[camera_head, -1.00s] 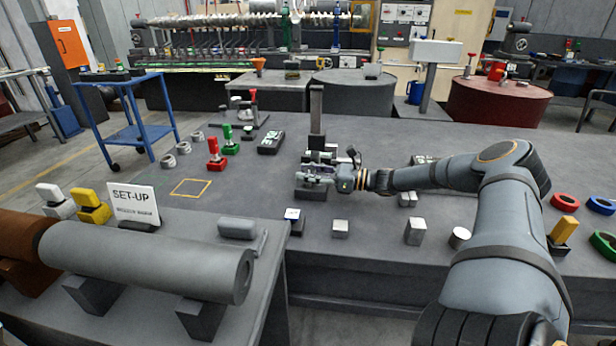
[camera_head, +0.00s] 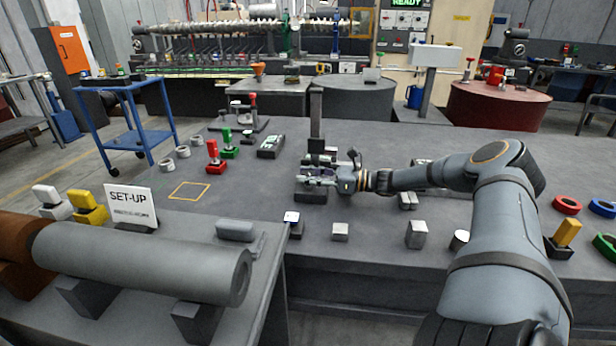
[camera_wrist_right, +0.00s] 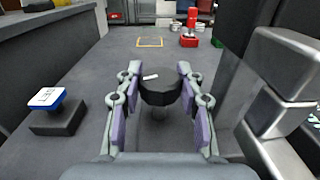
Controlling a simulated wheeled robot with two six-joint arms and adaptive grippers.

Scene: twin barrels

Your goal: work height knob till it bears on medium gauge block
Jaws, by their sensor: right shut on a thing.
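A height gauge with a dark upright column (camera_head: 316,112) stands on the bench. My right gripper (camera_head: 320,181) is at its lower part. Bare metal blocks stand along the bench front, one short (camera_head: 340,231) and one taller (camera_head: 416,234); I cannot tell which is the medium one. My left gripper is out of view.
A blue-and-white topped block (camera_wrist_right: 47,98) on a dark stand is left of the gripper. Red and green clamps (camera_head: 214,154) and a yellow outlined square (camera_head: 189,190) lie to the left. A large grey cylinder (camera_head: 140,258) rests in front at left.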

